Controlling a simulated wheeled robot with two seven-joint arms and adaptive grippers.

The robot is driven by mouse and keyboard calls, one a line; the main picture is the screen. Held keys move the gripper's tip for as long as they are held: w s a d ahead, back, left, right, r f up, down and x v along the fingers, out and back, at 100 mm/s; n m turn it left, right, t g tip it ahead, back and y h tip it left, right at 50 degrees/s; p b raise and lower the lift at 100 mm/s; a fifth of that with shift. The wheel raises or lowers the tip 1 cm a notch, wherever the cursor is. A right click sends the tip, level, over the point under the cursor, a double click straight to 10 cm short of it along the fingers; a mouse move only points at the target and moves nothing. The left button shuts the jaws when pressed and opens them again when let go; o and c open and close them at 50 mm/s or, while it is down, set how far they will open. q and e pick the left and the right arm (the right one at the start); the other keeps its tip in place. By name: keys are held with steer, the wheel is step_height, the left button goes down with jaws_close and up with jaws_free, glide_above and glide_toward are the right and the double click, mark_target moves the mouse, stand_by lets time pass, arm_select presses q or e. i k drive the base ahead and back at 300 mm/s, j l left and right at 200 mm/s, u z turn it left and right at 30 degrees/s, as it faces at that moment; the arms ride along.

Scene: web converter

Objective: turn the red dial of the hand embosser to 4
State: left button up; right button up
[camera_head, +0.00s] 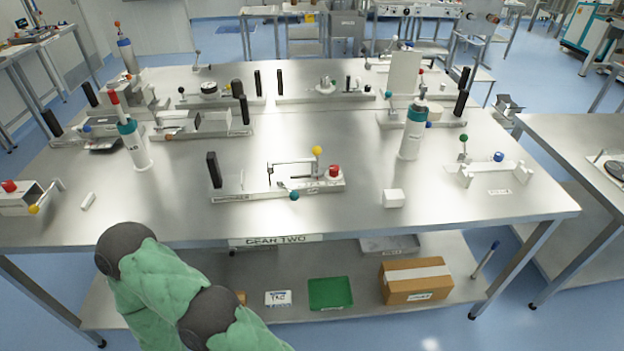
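A red dial (334,171) sits at the right end of a low grey device (262,186) near the middle of the steel table. This device, which looks like the hand embosser, also has a black upright handle, a yellow ball lever and a teal ball lever. Its label and any numbers on the dial are too small to read. A green-sleeved arm of mine with dark joints comes in at the bottom left, in front of the table edge. Neither gripper shows in the view.
A small white block (393,198) lies right of the device. White bottles with teal bands stand at left (134,145) and right (412,132). Other lever devices line the back. A red-knobbed box (24,199) is at far left. The front tabletop is mostly clear.

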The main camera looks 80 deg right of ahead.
mark_target(333, 169)
steer(key=z, duration=2.4)
